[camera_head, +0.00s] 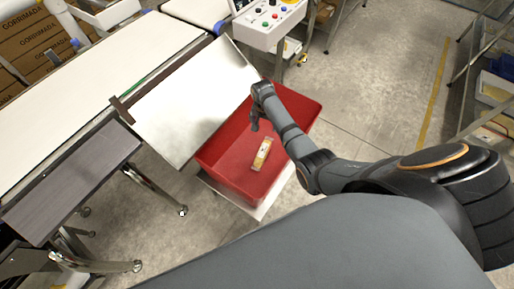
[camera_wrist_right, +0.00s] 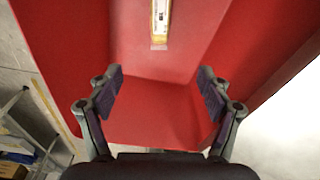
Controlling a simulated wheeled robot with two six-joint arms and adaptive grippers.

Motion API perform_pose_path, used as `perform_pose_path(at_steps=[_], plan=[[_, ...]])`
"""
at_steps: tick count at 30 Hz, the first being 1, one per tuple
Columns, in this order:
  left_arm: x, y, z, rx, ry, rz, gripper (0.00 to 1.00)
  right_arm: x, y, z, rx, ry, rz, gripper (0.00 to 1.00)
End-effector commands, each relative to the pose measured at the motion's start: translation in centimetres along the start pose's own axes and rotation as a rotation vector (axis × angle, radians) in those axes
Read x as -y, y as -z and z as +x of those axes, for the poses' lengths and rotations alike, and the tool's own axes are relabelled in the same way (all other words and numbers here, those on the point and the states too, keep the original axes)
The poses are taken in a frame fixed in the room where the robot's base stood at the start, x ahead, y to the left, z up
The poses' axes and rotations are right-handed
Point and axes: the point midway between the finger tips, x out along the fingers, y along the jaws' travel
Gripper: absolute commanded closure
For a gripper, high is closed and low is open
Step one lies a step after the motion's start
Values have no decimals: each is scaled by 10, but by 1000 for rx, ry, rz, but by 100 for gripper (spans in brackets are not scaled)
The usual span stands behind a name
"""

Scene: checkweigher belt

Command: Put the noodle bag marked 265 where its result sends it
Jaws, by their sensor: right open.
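A small yellow and white noodle bag (camera_head: 262,154) lies on the floor of a red bin (camera_head: 228,135). Its mark is too small to read. The bag also shows at the top of the right wrist view (camera_wrist_right: 160,22), inside the red bin (camera_wrist_right: 75,45). My right gripper (camera_head: 256,126) is open and empty over the bin, up the picture from the bag and apart from it. In the wrist view the two fingers of the right gripper (camera_wrist_right: 160,85) are spread, with only red bin surface between them. My left gripper is not in view.
A pale sloping plate (camera_head: 190,100) adjoins the bin on the left. The long white belt (camera_head: 65,105) runs beyond it. A grey bench (camera_head: 72,185) stands at left. A control box with coloured buttons (camera_head: 268,22) stands behind the bin.

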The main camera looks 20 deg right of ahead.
Motion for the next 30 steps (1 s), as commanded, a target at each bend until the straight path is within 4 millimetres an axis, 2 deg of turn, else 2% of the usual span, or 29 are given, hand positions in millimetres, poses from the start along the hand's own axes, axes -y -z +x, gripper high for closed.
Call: perform_pose_path(at_steps=[9,15,20,30], plan=[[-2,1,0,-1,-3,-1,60,1,1,-72,-4,4,0,21],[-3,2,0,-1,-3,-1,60,0,0,-105,-1,2,0,21],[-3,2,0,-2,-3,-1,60,0,0,-114,0,0,0,21],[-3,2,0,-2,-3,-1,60,0,0,-114,0,1,0,21]])
